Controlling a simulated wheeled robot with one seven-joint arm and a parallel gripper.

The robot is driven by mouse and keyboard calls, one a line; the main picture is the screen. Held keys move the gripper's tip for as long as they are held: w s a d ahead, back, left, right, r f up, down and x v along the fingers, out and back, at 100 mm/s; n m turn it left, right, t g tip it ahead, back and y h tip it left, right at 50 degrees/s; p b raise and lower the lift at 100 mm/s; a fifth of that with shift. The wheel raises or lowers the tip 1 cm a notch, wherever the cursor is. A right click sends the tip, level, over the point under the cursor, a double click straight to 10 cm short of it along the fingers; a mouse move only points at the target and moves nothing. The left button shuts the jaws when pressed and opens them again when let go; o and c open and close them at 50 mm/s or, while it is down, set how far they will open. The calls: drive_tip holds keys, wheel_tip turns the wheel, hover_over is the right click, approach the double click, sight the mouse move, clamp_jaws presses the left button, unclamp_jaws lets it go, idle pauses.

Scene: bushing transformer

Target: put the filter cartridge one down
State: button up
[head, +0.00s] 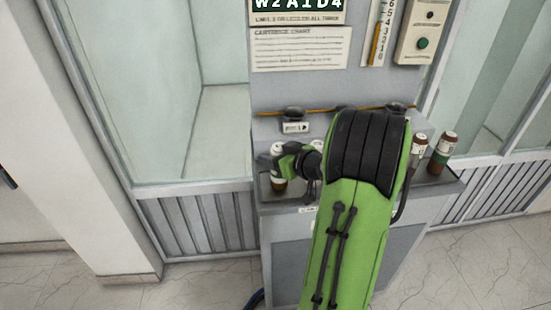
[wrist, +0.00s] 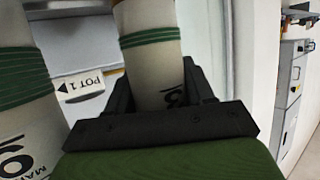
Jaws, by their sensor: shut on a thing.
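In the wrist view my gripper (wrist: 160,95) is shut on a filter cartridge (wrist: 150,45), a pale cylinder with green bands and black lettering. Its ends are out of view or hidden. A second, similar cartridge (wrist: 20,115) stands close on the left of that view. Whether the held cartridge touches the counter is hidden.
Two more cartridges (head: 418,148) (head: 441,153) stand at the counter's right end. The grey counter (head: 445,187) has a back panel with dark fittings, an orange line and a POT 1 label (head: 295,128), also in the wrist view (wrist: 80,85). Glazed cabinets flank it.

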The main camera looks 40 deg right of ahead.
drive_tip(key=shift+f, duration=0.1)
drive_tip(key=o, duration=1.3)
